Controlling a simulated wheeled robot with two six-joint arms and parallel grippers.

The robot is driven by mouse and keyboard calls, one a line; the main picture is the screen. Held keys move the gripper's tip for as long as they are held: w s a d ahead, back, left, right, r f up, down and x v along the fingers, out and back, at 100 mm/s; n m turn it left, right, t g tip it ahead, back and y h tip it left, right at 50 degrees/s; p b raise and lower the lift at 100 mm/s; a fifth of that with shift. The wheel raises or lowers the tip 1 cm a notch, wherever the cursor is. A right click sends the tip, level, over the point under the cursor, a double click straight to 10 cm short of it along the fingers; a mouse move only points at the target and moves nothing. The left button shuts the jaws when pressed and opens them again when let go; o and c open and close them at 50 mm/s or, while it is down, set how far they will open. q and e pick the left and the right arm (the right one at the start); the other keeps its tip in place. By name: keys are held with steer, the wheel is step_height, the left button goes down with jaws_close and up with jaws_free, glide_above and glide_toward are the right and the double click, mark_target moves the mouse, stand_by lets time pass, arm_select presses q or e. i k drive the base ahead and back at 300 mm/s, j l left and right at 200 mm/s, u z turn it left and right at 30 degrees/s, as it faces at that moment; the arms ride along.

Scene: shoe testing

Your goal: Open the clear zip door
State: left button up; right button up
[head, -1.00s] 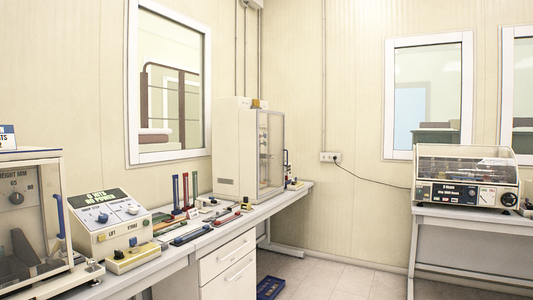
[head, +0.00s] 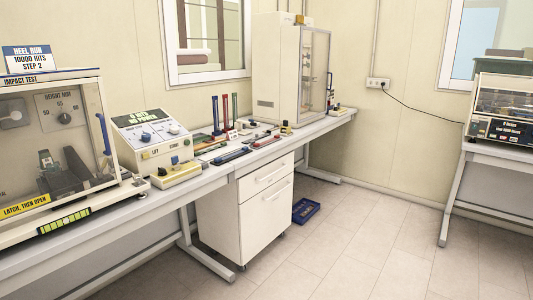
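Neither of my grippers is in view. A tall white cabinet (head: 275,75) stands at the far end of the long bench, with a clear front door (head: 314,72) that looks shut. A dark upright handle shows near its right edge. At the left, an impact test machine (head: 55,140) has a clear front panel with a blue handle (head: 104,134) and a yellow latch label (head: 24,206). I cannot tell which clear panel is the zip door, and no zip can be made out.
A control box (head: 150,137) and several small tools stand on the bench (head: 130,215). A white drawer unit (head: 262,205) is below, with a blue tray (head: 306,211) on the floor. Another machine (head: 503,110) stands on the right table. The tiled floor (head: 370,240) between is open.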

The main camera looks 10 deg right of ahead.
mark_target(302, 28)
steer(key=i+l+z, duration=0.45)
steer(key=i, duration=0.4)
steer(key=i+z, duration=0.4)
steer(key=i, duration=2.6)
